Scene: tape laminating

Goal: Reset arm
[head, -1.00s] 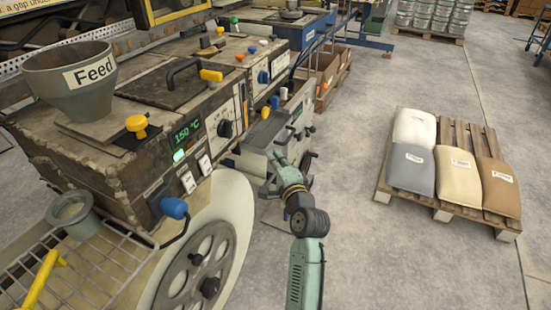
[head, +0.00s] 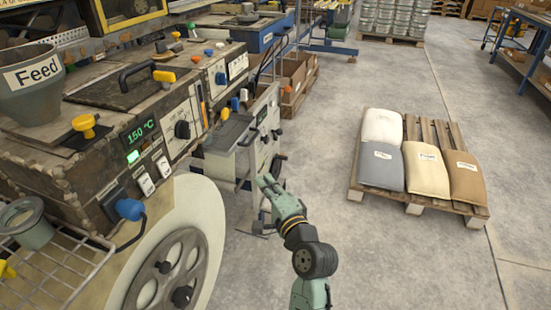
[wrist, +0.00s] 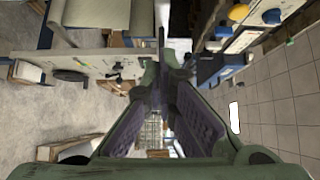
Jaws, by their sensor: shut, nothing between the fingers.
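My gripper (head: 266,182) is at the end of my green arm, in the lower middle of the head view. It is over open floor, just right of the laminating machine's grey side unit (head: 232,133), and it holds nothing. In the wrist view my gripper (wrist: 166,72) shows its two purple-padded fingers running together at the tips, with nothing between them. The machine (head: 150,130), with its 150 °C display and knobs, stands to the left of my arm.
A pallet (head: 425,206) with several sacks lies on the floor to the right. A grey-green Feed hopper (head: 32,85) sits on the machine at the left. Cardboard boxes (head: 297,78) stand beyond the side unit. The floor between machine and pallet is clear.

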